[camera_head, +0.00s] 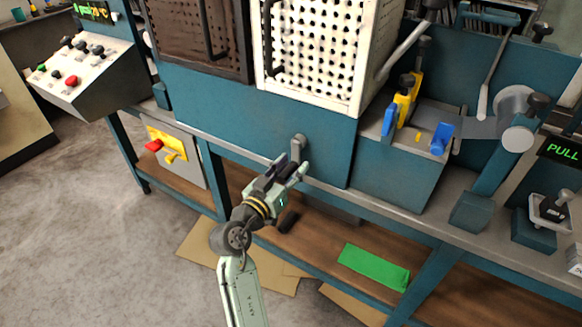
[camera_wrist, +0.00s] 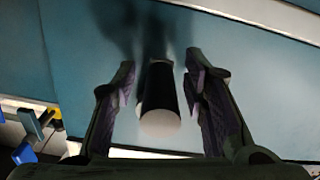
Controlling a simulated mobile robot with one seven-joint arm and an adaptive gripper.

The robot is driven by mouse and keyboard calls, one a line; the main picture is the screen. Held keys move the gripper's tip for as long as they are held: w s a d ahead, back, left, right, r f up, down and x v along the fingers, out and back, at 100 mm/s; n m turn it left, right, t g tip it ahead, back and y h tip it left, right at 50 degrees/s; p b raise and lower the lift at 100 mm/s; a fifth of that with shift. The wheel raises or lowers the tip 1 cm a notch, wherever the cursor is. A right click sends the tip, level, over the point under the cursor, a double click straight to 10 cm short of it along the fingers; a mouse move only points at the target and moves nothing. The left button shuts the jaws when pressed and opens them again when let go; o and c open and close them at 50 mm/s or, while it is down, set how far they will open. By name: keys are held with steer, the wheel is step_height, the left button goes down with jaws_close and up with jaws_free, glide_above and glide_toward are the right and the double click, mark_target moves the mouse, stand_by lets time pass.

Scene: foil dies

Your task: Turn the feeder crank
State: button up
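A short grey crank arm (camera_head: 299,144) stands out from the teal front panel of the bench in the head view, taken to be the feeder crank. My gripper (camera_head: 292,168) is right in front of it and hides its lower part. In the wrist view a round handle (camera_wrist: 160,122), dark along its side with a pale end face, points towards the camera. My gripper (camera_wrist: 160,68) is open there, with one finger on each side of the handle. A gap shows on both sides, so the fingers do not appear to press on it.
A white perforated guard door (camera_head: 318,58) is above the crank. A box with a red and yellow switch (camera_head: 166,145) is at the left. Blue and yellow clamps (camera_head: 404,100) are at the right.

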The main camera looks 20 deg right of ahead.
steer(key=shift+c, duration=0.5)
jaws_close()
